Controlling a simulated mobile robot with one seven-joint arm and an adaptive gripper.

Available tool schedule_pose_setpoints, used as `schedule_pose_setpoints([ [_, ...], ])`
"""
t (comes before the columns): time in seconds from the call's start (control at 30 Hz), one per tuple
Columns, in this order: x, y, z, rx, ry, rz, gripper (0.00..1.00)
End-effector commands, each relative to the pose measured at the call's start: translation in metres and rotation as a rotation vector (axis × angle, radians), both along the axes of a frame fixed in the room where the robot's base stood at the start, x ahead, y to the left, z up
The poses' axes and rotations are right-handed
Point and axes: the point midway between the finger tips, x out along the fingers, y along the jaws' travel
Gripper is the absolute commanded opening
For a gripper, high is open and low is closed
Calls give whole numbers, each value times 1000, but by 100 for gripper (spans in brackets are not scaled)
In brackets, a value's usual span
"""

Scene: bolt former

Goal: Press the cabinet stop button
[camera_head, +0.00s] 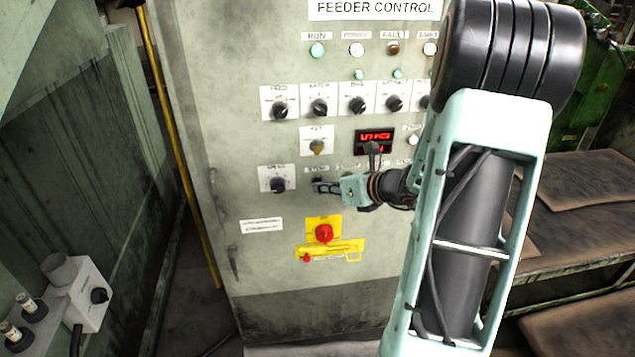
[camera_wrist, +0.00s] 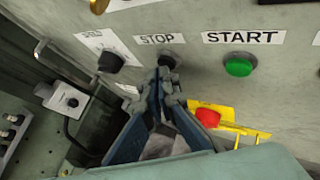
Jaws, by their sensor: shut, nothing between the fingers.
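The grey cabinet (camera_head: 235,120) titled FEEDER CONTROL stands in front of me. In the wrist view its STOP label (camera_wrist: 160,39) sits above a dark button (camera_wrist: 167,60), partly hidden behind my fingertips. My gripper (camera_wrist: 168,77) is shut and empty, with its tips pointing at the panel just below that label. In the head view my gripper (camera_head: 320,187) reaches the panel from the right, beside the black selector knob. I cannot tell whether the tips touch the button or whether it is pressed in.
A green START button (camera_wrist: 240,65) is to the right. A red mushroom button (camera_head: 324,233) on a yellow plate is below my gripper. A black knob (camera_head: 278,185) is to the left. A grey box (camera_head: 85,290) stands at lower left.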

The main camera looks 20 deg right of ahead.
Motion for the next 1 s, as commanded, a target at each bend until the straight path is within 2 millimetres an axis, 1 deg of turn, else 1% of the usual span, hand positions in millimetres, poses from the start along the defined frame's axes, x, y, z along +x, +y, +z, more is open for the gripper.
schedule_pose_setpoints([
  [0.47, 6, -2, 0, -1, 0, 0, 0],
  [0.7, 6, -1, 0, 0, -1, 0, 0],
  [0.87, 3, -1, 0, 0, -1, 0, 0],
  [1.0, -4, 1, -1, 1, 1, 0, 0],
])
